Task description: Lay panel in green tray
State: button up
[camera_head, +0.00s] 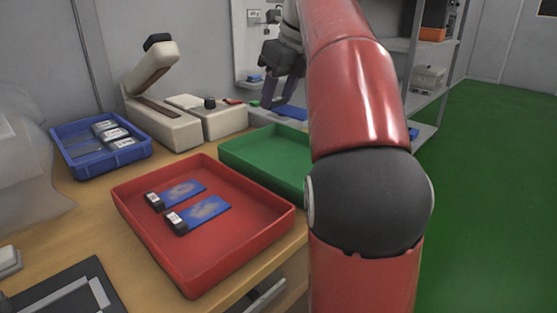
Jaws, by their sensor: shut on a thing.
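My gripper (279,100) is at the back, above the far edge of the green tray (262,158). It is shut on a blue panel (292,112), which shows at its fingertips. My arm hides the panel's right end and the right side of the green tray. The visible part of the tray's floor is bare. I cannot tell how high the panel is above the tray. Two more blue panels with dark, white-labelled ends, a farther one (182,192) and a nearer one (207,210), lie in the red tray (245,248).
A blue tray (75,160) with several grey-white items stands at the left. A cream bench device (150,110) with a raised arm is behind the trays. A dark framed object (65,292) lies at the front left. Shelves (425,75) stand at the back right.

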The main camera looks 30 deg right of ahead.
aim_at(292, 111)
notch_tip(292, 111, down, 12)
jog(key=b, duration=0.4)
jog(key=shift+r, duration=0.25)
jog(key=shift+f, duration=0.15)
jog(key=o, duration=1)
jog(key=shift+c, duration=0.2)
jog(key=p+v, duration=0.4)
jog(key=v, duration=0.8)
jog(key=shift+r, duration=0.2)
